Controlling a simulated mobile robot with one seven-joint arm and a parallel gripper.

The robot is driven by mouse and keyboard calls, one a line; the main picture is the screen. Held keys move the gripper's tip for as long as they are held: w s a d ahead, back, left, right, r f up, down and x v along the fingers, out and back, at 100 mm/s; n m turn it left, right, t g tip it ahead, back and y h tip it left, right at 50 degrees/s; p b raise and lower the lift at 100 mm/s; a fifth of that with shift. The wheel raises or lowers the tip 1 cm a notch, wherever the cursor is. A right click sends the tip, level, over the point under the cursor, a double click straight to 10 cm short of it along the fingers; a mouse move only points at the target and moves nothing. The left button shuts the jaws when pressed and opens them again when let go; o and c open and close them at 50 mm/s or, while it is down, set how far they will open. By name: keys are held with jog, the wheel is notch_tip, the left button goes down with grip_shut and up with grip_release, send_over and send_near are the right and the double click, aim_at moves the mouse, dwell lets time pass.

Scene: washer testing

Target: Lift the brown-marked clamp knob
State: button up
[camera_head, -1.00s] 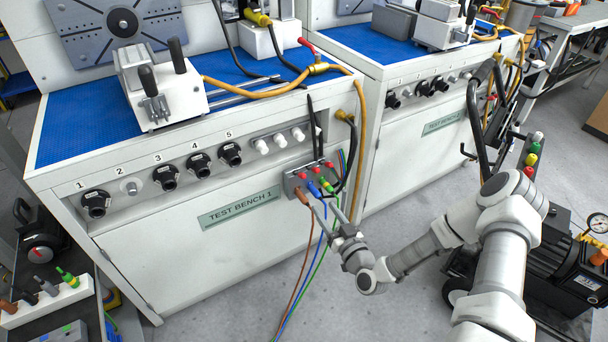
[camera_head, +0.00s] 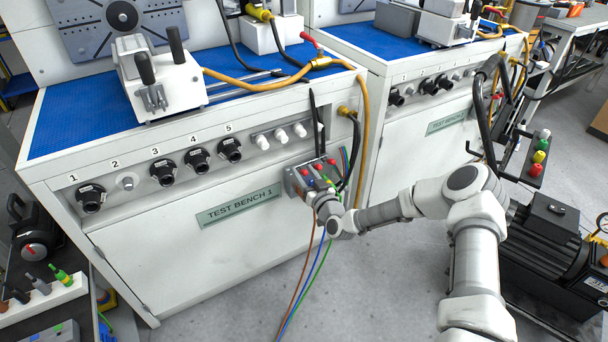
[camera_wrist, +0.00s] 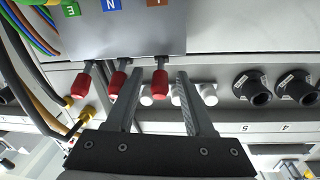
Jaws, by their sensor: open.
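The brown-marked clamp knob (camera_wrist: 160,84) is a red cap on a metal stem. It sits below the brown label (camera_wrist: 157,3) of the grey terminal box (camera_wrist: 130,30) in the wrist view. My gripper (camera_wrist: 160,75) is open, with one finger on each side of this knob. Contact is not clear. Two more red knobs, by the blue N label (camera_wrist: 111,5) and green E label (camera_wrist: 70,9), are left of it. In the head view my gripper (camera_head: 318,197) is at the box (camera_head: 291,180), its fingers partly hidden.
The left finger is close to the N knob (camera_wrist: 115,84). White knobs (camera_wrist: 208,94) and black sockets (camera_wrist: 252,88) line the panel behind. Brown, blue and green cables (camera_head: 303,265) hang below the box. Black and yellow hoses (camera_head: 362,135) run close by.

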grip_shut()
jog(key=shift+r+p, duration=0.2)
jog(key=shift+p, duration=0.1)
jog(key=p, duration=0.1)
jog(key=r+g+p, duration=0.1)
jog(key=shift+w+a+h+p, duration=0.2)
jog(key=shift+h+p, duration=0.1)
jog(key=shift+h, duration=0.1)
jog(key=g+p, duration=0.1)
jog(key=r+g+h+p, duration=0.1)
jog(key=p, duration=0.1)
jog(key=shift+w+a, duration=0.25)
jog(key=shift+w, duration=0.1)
jog(key=g, duration=0.1)
jog(key=h+p, duration=0.1)
jog(key=w+g+p, duration=0.1)
jog(key=shift+a+r+n+g, duration=0.25)
jog(key=shift+a+n+g, duration=0.05)
jog(key=shift+a, duration=0.05)
jog(key=shift+w+a+g+h+p, duration=0.2)
jog(key=shift+w+g+h+p, duration=0.15)
jog(key=shift+g+h, duration=0.45)
jog(key=shift+w+a+g+h+p, duration=0.25)
jog(key=shift+g+h, duration=0.25)
jog(key=shift+g, duration=0.5)
jog(key=shift+d+f, duration=0.1)
